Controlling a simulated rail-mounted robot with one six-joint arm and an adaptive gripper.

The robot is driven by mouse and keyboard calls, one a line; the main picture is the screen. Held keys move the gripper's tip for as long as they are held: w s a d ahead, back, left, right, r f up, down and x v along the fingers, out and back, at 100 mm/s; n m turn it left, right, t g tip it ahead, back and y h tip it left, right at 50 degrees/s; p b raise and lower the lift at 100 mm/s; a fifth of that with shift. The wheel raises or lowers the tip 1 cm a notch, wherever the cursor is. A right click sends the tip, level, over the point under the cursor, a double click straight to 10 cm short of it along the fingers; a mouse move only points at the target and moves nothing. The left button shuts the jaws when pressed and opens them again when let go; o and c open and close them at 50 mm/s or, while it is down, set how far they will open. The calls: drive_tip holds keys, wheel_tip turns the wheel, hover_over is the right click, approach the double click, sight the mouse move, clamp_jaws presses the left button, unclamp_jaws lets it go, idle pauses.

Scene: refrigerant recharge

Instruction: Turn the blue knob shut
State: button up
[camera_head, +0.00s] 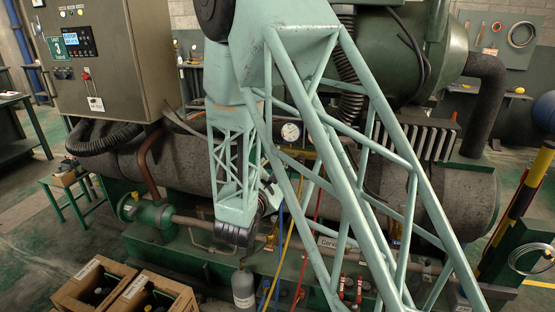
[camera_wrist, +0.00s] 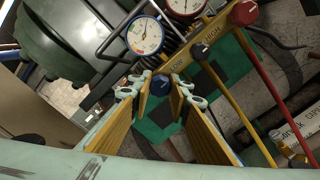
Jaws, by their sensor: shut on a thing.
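The blue knob (camera_wrist: 161,86) shows in the wrist view between the tips of my gripper's two yellow-sided fingers. My gripper (camera_wrist: 161,94) is shut on the knob, with one finger on either side of it. The knob is on the gauge manifold (camera_wrist: 215,72), which shows slanted in this view. In the head view my own arm covers most of the manifold, and I cannot make out the blue knob there. One pressure gauge (camera_head: 290,132) shows there beside the arm.
A grey cylinder (camera_head: 243,288) stands below.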

idle(0.5)
drive_tip(key=o, duration=0.9)
drive_tip(key=shift+c, duration=0.2)
drive_tip(key=shift+s, duration=0.2)
drive_tip(key=v, duration=1.1)
drive_tip(key=shift+s, duration=0.3)
